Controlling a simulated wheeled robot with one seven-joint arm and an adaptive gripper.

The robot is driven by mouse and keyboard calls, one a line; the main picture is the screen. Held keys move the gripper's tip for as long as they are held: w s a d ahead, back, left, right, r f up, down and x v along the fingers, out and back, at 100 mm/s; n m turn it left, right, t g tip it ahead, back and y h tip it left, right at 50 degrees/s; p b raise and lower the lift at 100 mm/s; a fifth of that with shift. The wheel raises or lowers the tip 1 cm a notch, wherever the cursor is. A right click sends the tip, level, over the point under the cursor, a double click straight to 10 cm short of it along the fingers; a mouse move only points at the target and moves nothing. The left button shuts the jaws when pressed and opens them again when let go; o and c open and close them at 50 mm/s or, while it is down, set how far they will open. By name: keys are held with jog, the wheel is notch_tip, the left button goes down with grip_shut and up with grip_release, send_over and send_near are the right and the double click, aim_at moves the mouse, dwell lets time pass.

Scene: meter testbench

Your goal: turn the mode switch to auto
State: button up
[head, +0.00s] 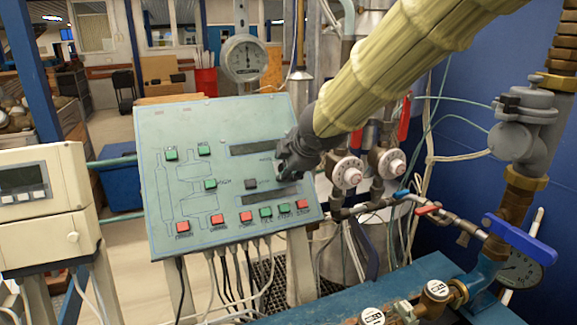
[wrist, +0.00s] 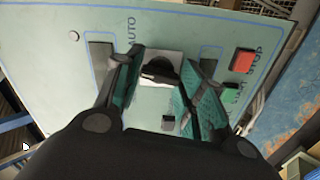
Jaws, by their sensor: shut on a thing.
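The mode switch (wrist: 158,68) is a black knob on a white plate, seen in the wrist view between my gripper's fingers. My gripper (wrist: 172,72) has its green-padded fingers on either side of the knob and is shut on it. The word AUTO is printed to the left of the knob in that view. In the head view my gripper (head: 284,168) is at the right part of the sloped green control panel (head: 180,125), and it hides the switch there. The knob's exact pointing direction is hard to tell.
Red and green buttons line the panel's lower edge, including a green one (head: 266,212) below my gripper. A white meter box (head: 42,190) stands at left. Pipes and a blue-handled valve (head: 520,242) are at right. Cables hang under the panel.

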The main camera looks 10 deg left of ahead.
jog(key=m+b, duration=0.1)
jog(key=m, duration=0.5)
jog(key=shift+m, duration=0.3)
dwell(0.4)
jog(key=o, duration=1)
jog(key=v, duration=1.2)
